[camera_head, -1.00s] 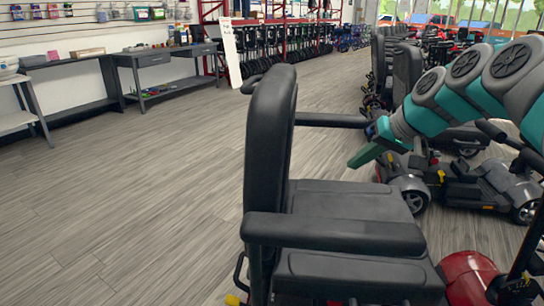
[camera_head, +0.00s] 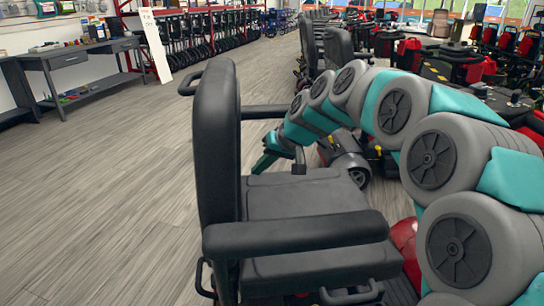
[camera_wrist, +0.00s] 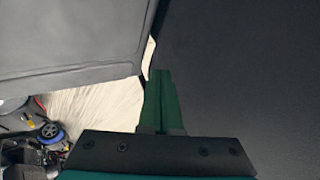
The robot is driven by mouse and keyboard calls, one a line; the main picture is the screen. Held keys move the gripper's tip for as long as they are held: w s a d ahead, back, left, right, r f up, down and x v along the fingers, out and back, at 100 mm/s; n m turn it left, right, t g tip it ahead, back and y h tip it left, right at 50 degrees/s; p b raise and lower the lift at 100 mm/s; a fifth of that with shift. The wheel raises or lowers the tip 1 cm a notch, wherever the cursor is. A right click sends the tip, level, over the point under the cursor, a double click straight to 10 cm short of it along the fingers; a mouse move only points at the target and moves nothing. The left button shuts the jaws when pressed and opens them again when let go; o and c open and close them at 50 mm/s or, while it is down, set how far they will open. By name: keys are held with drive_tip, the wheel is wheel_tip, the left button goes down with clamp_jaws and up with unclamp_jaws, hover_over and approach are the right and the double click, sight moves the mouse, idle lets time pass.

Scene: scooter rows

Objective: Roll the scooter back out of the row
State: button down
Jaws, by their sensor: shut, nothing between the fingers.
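The nearest scooter has a black seat cushion (camera_head: 300,197), a tall black backrest (camera_head: 217,140), two armrests (camera_head: 295,234) and a bit of red body (camera_head: 405,237). Its front is hidden by my arm. My gripper (camera_head: 266,162) is over the far side of the seat, near the far armrest (camera_head: 262,112). In the wrist view, my gripper's green fingers (camera_wrist: 161,95) are together and empty. They point at a narrow gap between a grey padded panel (camera_wrist: 75,40) and a large dark surface (camera_wrist: 240,80), probably seat parts. I cannot tell whether the fingers touch them.
Other scooters stand in the row beyond, one with a wheel (camera_head: 358,172) close past the seat. More scooters (camera_head: 470,60) fill the right. A workbench (camera_head: 85,60) and a leaning white board (camera_head: 155,47) are at the back left. The wood floor (camera_head: 110,190) on the left is clear.

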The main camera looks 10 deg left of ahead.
drive_tip(key=shift+s+a+r, duration=0.15)
drive_tip(key=shift+s+a, duration=0.15)
drive_tip(key=shift+a, duration=0.45)
drive_tip(key=shift+s+a+r, duration=0.1)
drive_tip(key=shift+s+a, duration=0.15)
drive_tip(key=shift+a, duration=0.45)
drive_tip(key=shift+a, duration=0.1)
